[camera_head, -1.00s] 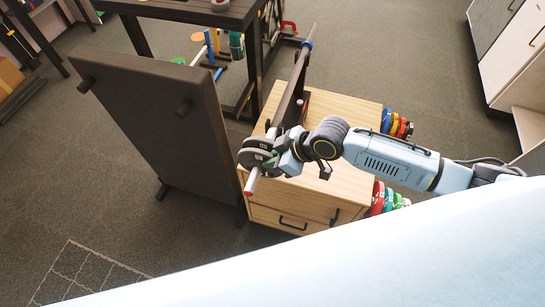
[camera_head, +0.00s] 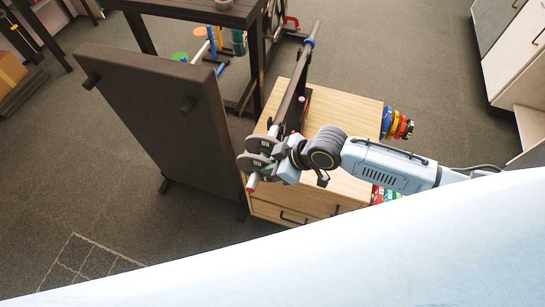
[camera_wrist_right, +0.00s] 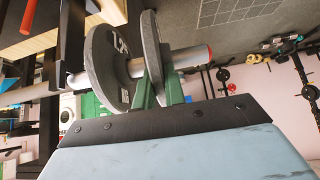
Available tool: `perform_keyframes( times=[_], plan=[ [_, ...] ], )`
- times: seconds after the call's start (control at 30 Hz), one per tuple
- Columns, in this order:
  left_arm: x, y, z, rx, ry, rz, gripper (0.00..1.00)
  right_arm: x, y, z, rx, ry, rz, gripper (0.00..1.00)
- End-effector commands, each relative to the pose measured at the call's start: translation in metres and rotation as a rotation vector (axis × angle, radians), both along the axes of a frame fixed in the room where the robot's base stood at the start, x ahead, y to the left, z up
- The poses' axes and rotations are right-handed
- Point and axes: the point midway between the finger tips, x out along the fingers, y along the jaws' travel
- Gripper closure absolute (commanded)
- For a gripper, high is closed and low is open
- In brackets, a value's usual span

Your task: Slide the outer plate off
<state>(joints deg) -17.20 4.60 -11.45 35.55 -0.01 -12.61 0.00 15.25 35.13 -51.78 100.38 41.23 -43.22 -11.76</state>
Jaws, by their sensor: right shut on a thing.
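Two dark grey plates sit on the silver bar sleeve, which ends in a red tip (camera_head: 251,184). The inner plate (camera_head: 261,144) stands farther from the tip; the outer plate (camera_head: 251,162) is nearer it. In the right wrist view, the inner plate (camera_wrist_right: 103,67) and outer plate (camera_wrist_right: 157,52) stand apart, with bare sleeve (camera_wrist_right: 136,67) between them. My right gripper (camera_head: 276,167) is shut on the outer plate's rim; its green fingers (camera_wrist_right: 158,88) lie on both faces. The outer plate is still around the sleeve. My left gripper is not in view.
The bar rests on a dark stand over a wooden cabinet (camera_head: 345,118) with coloured plates (camera_head: 397,124) at its side. A dark upright panel (camera_head: 150,110) with pegs stands left of the sleeve. Open floor (camera_head: 60,170) lies farther left.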

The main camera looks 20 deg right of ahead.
Motion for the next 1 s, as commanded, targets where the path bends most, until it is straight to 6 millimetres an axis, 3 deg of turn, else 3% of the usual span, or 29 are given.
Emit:
perform_keyframes(
  times=[1.0],
  plan=[
    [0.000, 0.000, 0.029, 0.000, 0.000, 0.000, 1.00, -0.035, 0.025, 0.003, 0.007, -0.001, 0.000, 1.00]
  ],
)
